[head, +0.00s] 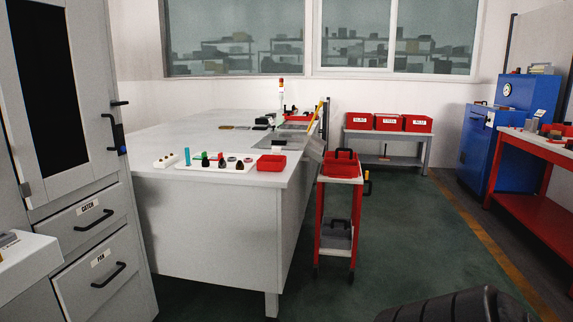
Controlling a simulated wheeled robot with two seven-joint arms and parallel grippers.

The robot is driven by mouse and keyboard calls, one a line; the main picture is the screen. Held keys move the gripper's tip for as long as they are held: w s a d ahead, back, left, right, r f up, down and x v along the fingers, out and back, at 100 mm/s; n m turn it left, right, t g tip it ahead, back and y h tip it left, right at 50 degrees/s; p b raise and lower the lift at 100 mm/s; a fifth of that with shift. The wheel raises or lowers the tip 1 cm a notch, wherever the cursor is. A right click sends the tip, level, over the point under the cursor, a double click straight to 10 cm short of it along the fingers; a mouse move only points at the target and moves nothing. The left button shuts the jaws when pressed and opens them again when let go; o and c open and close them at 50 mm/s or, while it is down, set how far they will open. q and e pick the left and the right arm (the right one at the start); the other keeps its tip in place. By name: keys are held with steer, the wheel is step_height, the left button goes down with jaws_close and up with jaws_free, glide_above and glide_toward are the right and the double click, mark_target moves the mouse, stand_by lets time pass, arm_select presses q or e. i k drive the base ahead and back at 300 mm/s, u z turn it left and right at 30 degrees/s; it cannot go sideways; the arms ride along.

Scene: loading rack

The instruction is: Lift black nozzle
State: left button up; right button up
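Several small parts stand on a white mat (186,166) at the near edge of the long grey table. A small black part (239,166) stands at the right of the row, close to a red bin. Other dark parts with green (205,160) and red (221,161) bits stand to its left. They are too small to tell surely which one is the black nozzle. I see no gripper fingers on or near them.
A red bin (271,164) stands on the table (185,200) right of the mat. A red cart (339,215) holding a red toolbox stands beside the table. A grey drawer cabinet (90,235) is at left. A dark ribbed shape (455,306) fills the bottom right. Green floor between is clear.

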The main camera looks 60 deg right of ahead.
mark_target(205, 163)
steer(key=z, duration=1.55)
